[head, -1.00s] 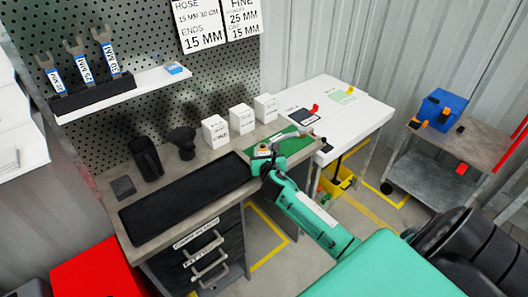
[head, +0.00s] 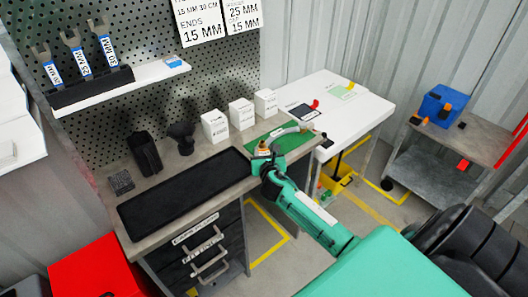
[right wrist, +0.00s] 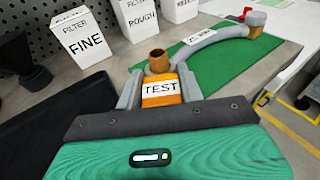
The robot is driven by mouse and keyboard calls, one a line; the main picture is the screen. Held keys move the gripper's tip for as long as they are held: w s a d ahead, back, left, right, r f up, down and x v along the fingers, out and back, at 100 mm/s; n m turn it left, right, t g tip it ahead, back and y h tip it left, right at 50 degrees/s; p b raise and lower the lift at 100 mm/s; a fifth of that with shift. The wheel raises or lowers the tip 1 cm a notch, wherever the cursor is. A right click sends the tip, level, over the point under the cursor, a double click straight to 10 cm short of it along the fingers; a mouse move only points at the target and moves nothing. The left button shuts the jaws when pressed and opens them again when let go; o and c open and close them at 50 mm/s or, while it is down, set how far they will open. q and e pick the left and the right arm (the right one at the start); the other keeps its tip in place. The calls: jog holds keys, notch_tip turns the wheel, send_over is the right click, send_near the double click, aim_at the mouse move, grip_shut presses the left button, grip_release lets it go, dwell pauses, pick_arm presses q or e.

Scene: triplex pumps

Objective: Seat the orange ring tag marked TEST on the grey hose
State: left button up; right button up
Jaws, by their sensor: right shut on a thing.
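The orange ring tag (right wrist: 160,90), marked TEST, is between the two fingers of my right gripper (right wrist: 160,88) in the right wrist view. My right gripper is shut on it. In the head view this gripper (head: 262,158) is over the right part of the workbench, at the green mat's near left end. The grey hose (right wrist: 208,40) lies curved on the green mat, with a label on it and brass ends. Its near brass end (right wrist: 158,61) is just beyond the tag. I cannot tell whether the tag touches or encircles the hose. My left gripper is not in view.
White filter boxes (head: 214,125) stand along the bench behind the mat. A black tray mat (head: 185,192) lies to the left. The green mat (right wrist: 250,52) has bare room around the hose. A white table (head: 352,108) adjoins at right.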

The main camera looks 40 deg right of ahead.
jog(key=o, duration=1.1)
jog(key=b+v, duration=0.1)
jog(key=v, duration=1.2)
jog(key=shift+s+a+r, duration=0.15)
jog(key=shift+s+a, duration=0.1)
jog(key=shift+s, duration=0.05)
